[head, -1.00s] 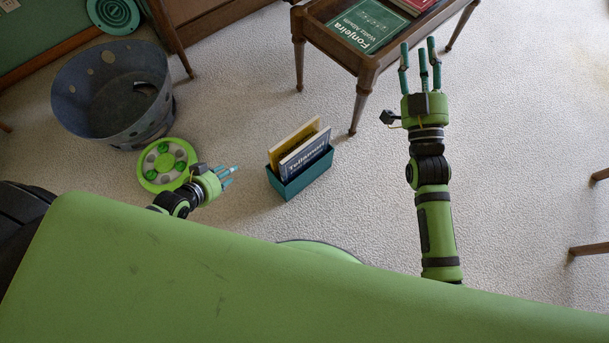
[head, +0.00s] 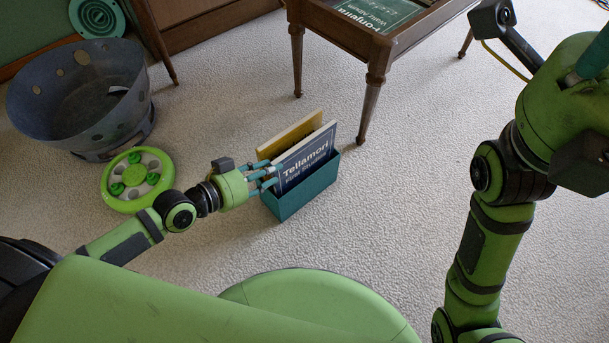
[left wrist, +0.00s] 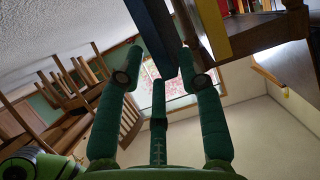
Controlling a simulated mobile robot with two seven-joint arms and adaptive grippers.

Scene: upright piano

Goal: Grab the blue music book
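The blue music book (head: 303,160), with white lettering "Tellamori", stands upright in a teal box (head: 305,192) on the carpet. A yellow book (head: 290,135) stands behind it. My left gripper (head: 270,177) is at the blue book's left edge, with fingers overlapping that edge in the head view. In the left wrist view its fingers (left wrist: 160,68) are spread, with the blue book (left wrist: 150,25) close beyond the tips and the yellow book (left wrist: 211,25) to its right. I cannot tell whether they touch. My right gripper (head: 590,85) is close at the upper right, mostly cut off.
A wooden piano bench (head: 375,55) with a green book (head: 375,12) stands behind the box. A grey perforated bin (head: 85,100) and a round green toy with grey and green knobs (head: 137,180) are at left. Open carpet lies right of the box.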

